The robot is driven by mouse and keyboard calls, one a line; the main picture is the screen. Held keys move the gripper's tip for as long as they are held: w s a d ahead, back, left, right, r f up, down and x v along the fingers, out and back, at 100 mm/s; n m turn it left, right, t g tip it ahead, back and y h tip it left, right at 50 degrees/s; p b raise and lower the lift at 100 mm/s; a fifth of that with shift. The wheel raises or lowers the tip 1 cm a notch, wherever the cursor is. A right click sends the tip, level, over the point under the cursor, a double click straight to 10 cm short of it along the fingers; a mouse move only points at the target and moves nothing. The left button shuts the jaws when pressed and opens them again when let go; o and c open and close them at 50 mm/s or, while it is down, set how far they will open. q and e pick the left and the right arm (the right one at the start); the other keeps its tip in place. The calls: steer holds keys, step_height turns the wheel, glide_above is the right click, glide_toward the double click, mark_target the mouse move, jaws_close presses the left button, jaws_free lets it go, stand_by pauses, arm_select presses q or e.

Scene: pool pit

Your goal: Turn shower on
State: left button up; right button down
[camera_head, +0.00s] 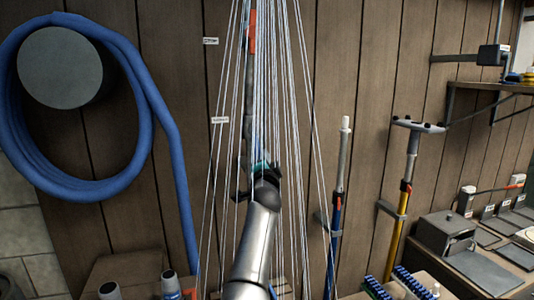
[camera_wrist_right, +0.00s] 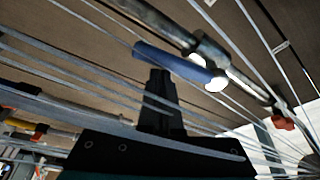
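A grey vertical pipe (camera_head: 249,70) with a red part (camera_head: 252,32) runs up the wooden wall in the head view. Many thin pale lines (camera_head: 291,120) fan down around it from above; they look like water streams. My right gripper (camera_head: 264,172) is low on this pipe, among the lines, and partly hidden by my arm. In the right wrist view, its dark finger (camera_wrist_right: 160,100) points at a blue handle (camera_wrist_right: 172,62) beside the metal pipe (camera_wrist_right: 210,48); I cannot tell if they touch. A red part (camera_wrist_right: 283,123) shows further along. My left gripper is out of view.
A blue hose (camera_head: 140,90) hangs on a round holder (camera_head: 60,68) at left. Two poles, one blue (camera_head: 335,230) and one yellow (camera_head: 400,215), stand right of the lines. A bench (camera_head: 485,270) with a grey box (camera_head: 445,232) is at far right. Brushes (camera_head: 405,280) stand at the bottom.

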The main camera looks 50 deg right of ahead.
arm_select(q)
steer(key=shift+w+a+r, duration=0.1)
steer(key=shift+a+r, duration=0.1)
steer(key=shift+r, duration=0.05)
arm_select(e)
steer(key=shift+w+a+f, duration=0.2)
steer(key=shift+w+a, duration=0.15)
steer(key=shift+a, duration=0.1)
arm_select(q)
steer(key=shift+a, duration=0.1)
arm_select(e)
steer(key=shift+a+f, duration=0.1)
steer(key=shift+f, duration=0.05)
